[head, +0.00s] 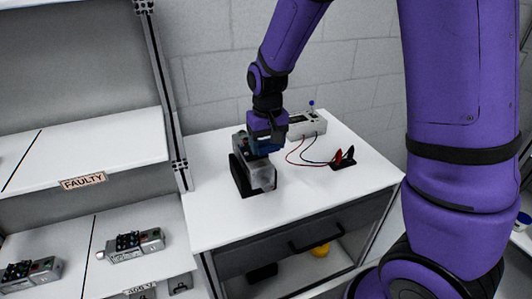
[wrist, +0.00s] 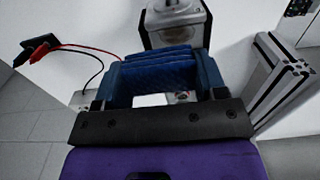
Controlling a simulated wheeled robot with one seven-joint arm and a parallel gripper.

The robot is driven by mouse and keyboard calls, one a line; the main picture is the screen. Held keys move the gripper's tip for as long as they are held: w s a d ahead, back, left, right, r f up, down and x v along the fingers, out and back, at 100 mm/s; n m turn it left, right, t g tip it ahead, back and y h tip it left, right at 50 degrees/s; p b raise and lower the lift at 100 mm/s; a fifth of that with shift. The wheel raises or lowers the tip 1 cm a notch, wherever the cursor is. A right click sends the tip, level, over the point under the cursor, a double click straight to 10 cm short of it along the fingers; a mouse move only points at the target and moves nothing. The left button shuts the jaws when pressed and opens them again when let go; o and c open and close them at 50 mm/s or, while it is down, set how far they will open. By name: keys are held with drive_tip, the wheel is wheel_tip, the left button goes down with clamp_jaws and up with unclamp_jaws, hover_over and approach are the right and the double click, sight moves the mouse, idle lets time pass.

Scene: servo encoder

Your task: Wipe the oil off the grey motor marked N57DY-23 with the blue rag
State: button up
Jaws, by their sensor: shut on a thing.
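The grey motor (head: 262,177) sits in a black holder (head: 240,180) on the white bench top, and its marking cannot be read. In the wrist view the motor (wrist: 176,22) shows at the top, just beyond the rag. My gripper (head: 265,143) is shut on the folded blue rag (wrist: 158,72), which spans between the fingers. In the head view the rag is at the upper part of the motor, mostly hidden by my gripper. I cannot tell whether rag and motor touch.
A pale meter box (head: 308,124) stands behind the motor, with red and black leads running to clips (head: 343,158) at the right. A shelf with a FAULTY label (head: 83,182) and several motors is at the left.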

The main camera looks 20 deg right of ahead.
sight(268, 142)
drive_tip(key=shift+r, duration=1.95)
